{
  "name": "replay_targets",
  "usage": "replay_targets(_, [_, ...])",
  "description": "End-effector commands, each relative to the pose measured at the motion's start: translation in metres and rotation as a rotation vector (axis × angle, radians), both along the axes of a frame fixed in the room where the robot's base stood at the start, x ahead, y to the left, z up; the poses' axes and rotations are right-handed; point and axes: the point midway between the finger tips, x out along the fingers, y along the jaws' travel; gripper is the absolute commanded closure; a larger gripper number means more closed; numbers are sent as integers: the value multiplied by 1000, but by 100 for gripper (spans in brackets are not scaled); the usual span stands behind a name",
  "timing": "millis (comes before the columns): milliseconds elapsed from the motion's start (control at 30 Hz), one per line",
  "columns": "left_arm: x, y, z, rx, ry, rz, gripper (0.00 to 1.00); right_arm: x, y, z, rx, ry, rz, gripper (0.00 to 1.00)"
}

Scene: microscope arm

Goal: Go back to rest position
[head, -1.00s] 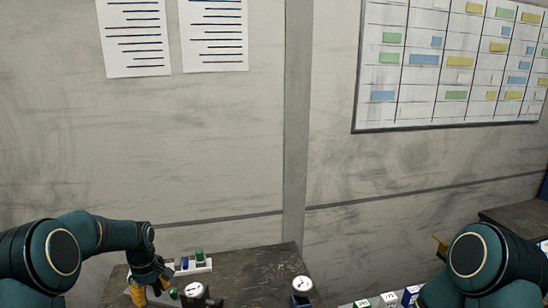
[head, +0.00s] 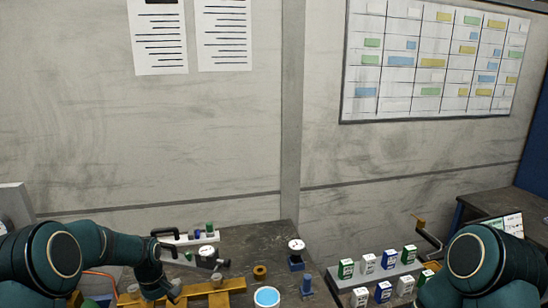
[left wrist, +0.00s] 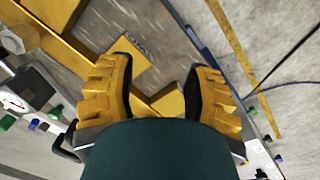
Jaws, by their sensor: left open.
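My left arm (head: 120,250) reaches in from the left over the dark table, its hand bent down near a yellow bracket-like part (head: 225,287). In the left wrist view my left gripper (left wrist: 160,88) has its two yellow fingers spread apart, with a clear gap between them. Yellow parts (left wrist: 165,103) show below and between the fingers; I cannot tell whether they touch. No object is seen gripped. My right arm (head: 480,265) shows at the lower right; its gripper is out of view.
Several small boxes (head: 367,264) stand on a grey shelf at right. A side bench (head: 470,212) is behind.

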Motion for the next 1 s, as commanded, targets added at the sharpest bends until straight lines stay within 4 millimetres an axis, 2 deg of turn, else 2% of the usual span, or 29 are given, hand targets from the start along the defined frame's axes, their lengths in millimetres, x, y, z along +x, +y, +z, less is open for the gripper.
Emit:
replay_targets(33, [-7,-15,-21,-22,-6,-43,49,0,0,-8,-1,1,0,100])
replay_targets(167, [-28,-54,-63,-80,-48,-166,49,0,1,-19,-2,2,1,100])
replay_targets(267, [-55,-89,-99,-127,-88,-274,49,0,1,-30,-3,4,2,100])
replay_targets(400, [-110,-144,-148,-185,-159,-439,49,-2,2,-49,-5,9,4,100])
replay_targets(500, [-154,-174,-171,-205,-211,-543,49,-3,3,-61,-6,12,5,100])
replay_targets(600, [-192,-194,-184,-206,-251,-627,49,-3,3,-70,-7,14,7,100])
replay_targets(733, [-226,-206,-190,-196,-285,-703,49,-3,3,-77,-8,14,8,100])
replay_targets(833, [-238,-210,-191,-188,-299,-733,49,-4,4,-79,-8,15,8,100])
replay_targets(1000, [-241,-210,-190,-186,-302,-738,49,-4,4,-79,-8,15,8,100])
